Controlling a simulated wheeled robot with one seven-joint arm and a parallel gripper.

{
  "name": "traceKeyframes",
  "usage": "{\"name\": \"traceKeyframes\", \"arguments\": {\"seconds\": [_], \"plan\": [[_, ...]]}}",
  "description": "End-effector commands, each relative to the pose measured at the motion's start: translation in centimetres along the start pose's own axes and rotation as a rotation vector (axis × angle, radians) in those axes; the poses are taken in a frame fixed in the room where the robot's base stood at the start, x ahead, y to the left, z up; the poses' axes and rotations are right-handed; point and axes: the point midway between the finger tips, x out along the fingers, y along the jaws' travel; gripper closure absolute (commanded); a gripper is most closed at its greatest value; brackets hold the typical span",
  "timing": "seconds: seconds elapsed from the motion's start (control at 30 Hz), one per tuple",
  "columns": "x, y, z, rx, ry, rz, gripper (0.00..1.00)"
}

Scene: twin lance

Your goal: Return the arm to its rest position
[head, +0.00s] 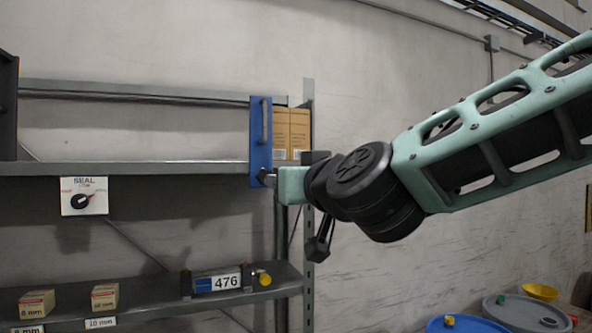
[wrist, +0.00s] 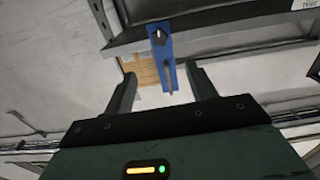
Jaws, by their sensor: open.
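My arm (head: 490,135) reaches in from the right in the head view, in front of the shelving. My gripper (head: 268,180) is at the right end of the upper shelf, near the lower part of a blue panel with a handle (head: 260,140). In the wrist view, my gripper (wrist: 163,76) has its two fingers spread apart. The blue panel (wrist: 162,52) shows beyond and between them. I see nothing held. Whether a finger touches the panel cannot be told.
Brown boxes (head: 292,133) stand beside the blue panel on the upper shelf (head: 150,168). Drums, one with a blue lid (head: 465,324), stand at lower right. Bare wall lies right of the shelving.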

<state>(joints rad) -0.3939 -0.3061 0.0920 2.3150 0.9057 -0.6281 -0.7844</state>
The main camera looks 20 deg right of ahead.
Motion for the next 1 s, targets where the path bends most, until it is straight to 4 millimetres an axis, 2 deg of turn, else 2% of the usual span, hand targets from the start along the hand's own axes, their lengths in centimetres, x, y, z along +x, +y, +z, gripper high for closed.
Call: {"name": "traceKeyframes", "arguments": {"seconds": [0.57, 0.67, 0.77, 0.83, 0.97, 1.0], "plan": [[-0.3, 0.0, 0.1, 0.000, 0.000, 0.000, 0.44], [-0.4, -0.4, 0.8, -0.002, -0.011, -0.017, 0.44], [-0.6, -2.3, 3.7, -0.010, -0.061, -0.087, 0.44], [-1.0, -4.4, 7.1, -0.021, -0.126, -0.168, 0.44], [-3.1, -8.8, 15.2, -0.050, -0.310, -0.345, 0.44], [-4.0, -9.9, 17.8, -0.061, -0.375, -0.394, 0.44]]}}
